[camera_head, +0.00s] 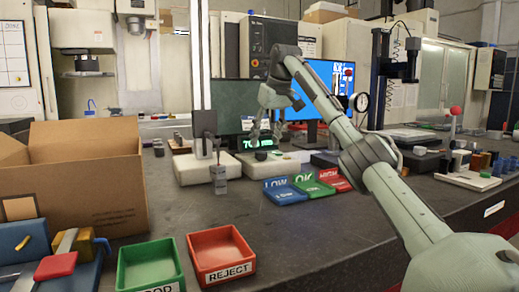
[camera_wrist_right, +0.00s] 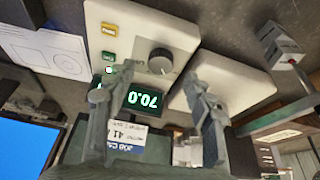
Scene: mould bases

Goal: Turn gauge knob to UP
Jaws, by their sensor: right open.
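The gauge unit is a pale box (camera_head: 275,168) on the bench, with a lit green readout (camera_head: 252,142) behind it. My right gripper (camera_head: 266,134) is open above the gauge box. In the wrist view its fingers (camera_wrist_right: 158,74) lie either side of the knob's near edge, apart from it. My left gripper is out of view.
A second pale block with a dark plate (camera_head: 205,172) stands left of the gauge. Blue LOW (camera_head: 283,194), green OK (camera_head: 312,187) and red trays lie in front. A cardboard box (camera_head: 85,185), a green bin (camera_head: 150,265) and a red REJECT bin (camera_head: 221,255) stand nearer.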

